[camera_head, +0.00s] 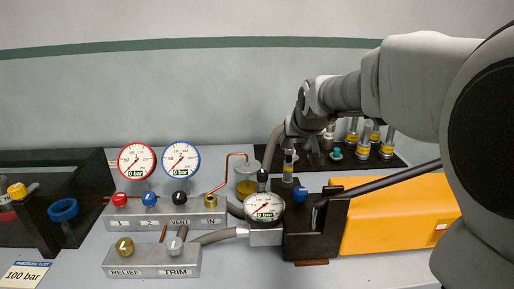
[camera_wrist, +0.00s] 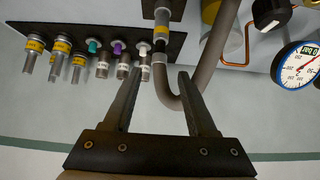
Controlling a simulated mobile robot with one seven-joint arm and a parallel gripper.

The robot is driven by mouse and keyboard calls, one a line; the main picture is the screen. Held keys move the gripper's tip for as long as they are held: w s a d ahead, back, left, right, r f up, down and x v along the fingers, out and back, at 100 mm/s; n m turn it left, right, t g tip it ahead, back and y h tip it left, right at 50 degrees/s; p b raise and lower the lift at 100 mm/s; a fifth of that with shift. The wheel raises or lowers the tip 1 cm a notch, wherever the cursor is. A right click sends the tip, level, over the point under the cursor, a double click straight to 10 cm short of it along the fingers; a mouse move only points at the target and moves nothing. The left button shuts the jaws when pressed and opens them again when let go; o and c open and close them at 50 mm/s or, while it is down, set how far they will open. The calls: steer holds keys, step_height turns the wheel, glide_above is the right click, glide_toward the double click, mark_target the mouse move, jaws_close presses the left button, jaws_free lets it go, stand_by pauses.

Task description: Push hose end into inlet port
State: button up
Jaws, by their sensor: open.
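In the head view my gripper (camera_head: 291,136) is above the banded fitting (camera_head: 288,162), which stands upright over the black pump block (camera_head: 302,238). A brass fitting (camera_head: 211,200) sits above the IN label.
A black rack (camera_head: 395,158) with several banded fittings stands behind. The orange pump body (camera_head: 395,225) lies at right, with a black lever (camera_head: 385,182) above it. A gauge (camera_head: 264,207) and a yellow-filled jar (camera_head: 247,180) are close by at left. The front right table is clear.

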mark_target(290, 151)
steer(key=b+x, duration=0.1)
steer(key=x, duration=0.6)
steer(key=shift+w+f, duration=0.3)
steer(key=shift+f, duration=0.05)
steer(key=b+x, duration=0.1)
steer(key=x, duration=0.3)
steer(key=shift+s+f, duration=0.1)
steer(key=shift+f, duration=0.1)
steer(key=shift+w+f, duration=0.3)
steer(key=shift+w, duration=0.1)
jaws_close()
steer(key=shift+r, duration=0.1)
